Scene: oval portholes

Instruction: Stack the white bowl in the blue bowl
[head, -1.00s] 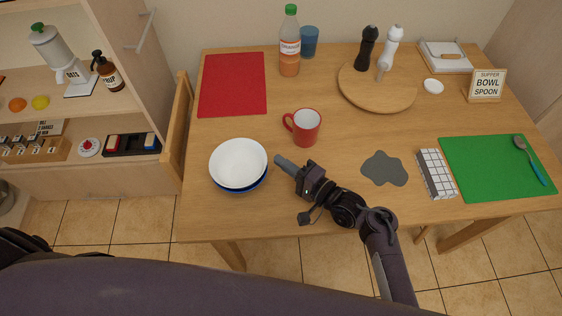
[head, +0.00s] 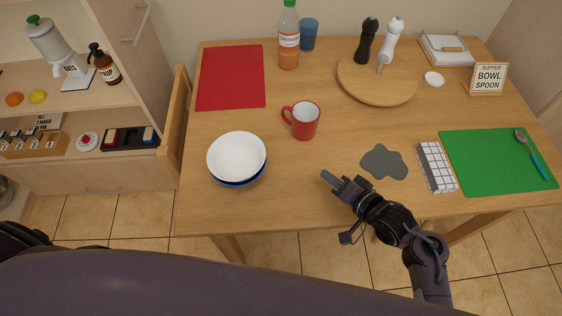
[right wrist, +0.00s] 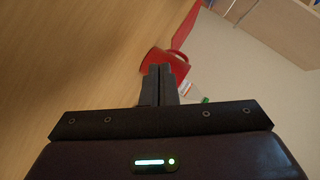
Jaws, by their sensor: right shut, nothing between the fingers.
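The white bowl (head: 237,155) sits inside the blue bowl (head: 238,182) on the left part of the table. Only a thin blue rim and side show below the white bowl. My right gripper (head: 329,177) is shut and empty, to the right of the bowls and apart from them. In the right wrist view its fingers (right wrist: 158,84) are together, with nothing between them. My left gripper does not show.
A red mug (head: 303,121) stands behind my right gripper; it also shows in the right wrist view (right wrist: 166,61). A grey patch (head: 384,162) and a checkered box (head: 437,167) lie to the right. A red mat (head: 230,77) is at the back left, a green mat (head: 490,165) at the right.

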